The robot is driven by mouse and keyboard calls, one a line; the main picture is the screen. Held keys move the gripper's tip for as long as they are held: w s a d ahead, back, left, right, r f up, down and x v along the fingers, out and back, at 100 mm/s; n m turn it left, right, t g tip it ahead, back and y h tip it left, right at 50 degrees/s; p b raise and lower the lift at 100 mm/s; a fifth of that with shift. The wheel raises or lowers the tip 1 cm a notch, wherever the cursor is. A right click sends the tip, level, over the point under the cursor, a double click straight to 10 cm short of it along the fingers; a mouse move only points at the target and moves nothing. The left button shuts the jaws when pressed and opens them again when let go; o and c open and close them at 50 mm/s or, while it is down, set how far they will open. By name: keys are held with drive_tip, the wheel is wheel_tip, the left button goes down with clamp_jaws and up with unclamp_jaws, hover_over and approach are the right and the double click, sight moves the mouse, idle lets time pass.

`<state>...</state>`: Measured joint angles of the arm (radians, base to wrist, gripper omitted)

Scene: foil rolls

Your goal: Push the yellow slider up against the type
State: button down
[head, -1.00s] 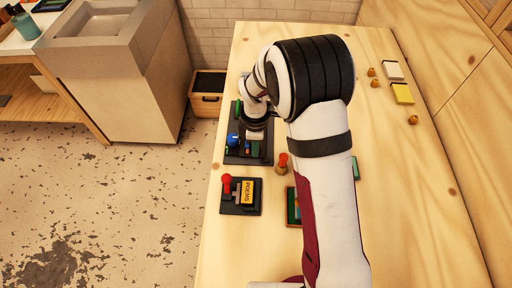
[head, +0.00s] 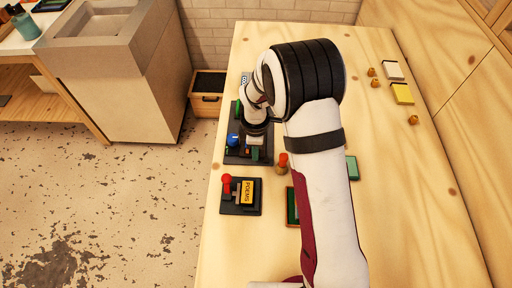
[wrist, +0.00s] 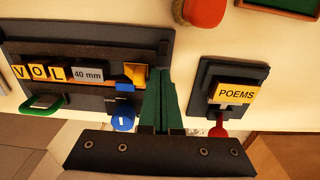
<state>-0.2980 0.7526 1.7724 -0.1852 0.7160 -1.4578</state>
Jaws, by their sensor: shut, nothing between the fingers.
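The yellow slider (wrist: 136,75) shows in the wrist view as a small yellow block in the dark tray (wrist: 85,40). The type is a row of yellow letter blocks reading VOL (wrist: 42,73), followed by a grey 40 mm spacer (wrist: 88,74). A gap shows between the spacer and the slider. My gripper (wrist: 162,75) is shut and empty, its green fingers just right of the slider on the side away from the type. I cannot tell whether they touch it.
A blue knob (wrist: 122,119) stands at the tray's near edge, close to the fingers, and a green handle (wrist: 42,103) lies farther left. A POEMS block (wrist: 236,94) sits on a separate dark base with a red knob (head: 227,183). An orange-topped stamp (head: 282,164) stands nearby.

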drive_tip(key=shift+f, duration=0.3)
drive_tip(key=shift+r, duration=0.4)
drive_tip(key=shift+w, duration=2.6)
drive_tip(key=shift+s, duration=0.45)
wheel_tip(320, 180, up, 7)
drive_tip(key=shift+f, duration=0.15)
idle(0.4)
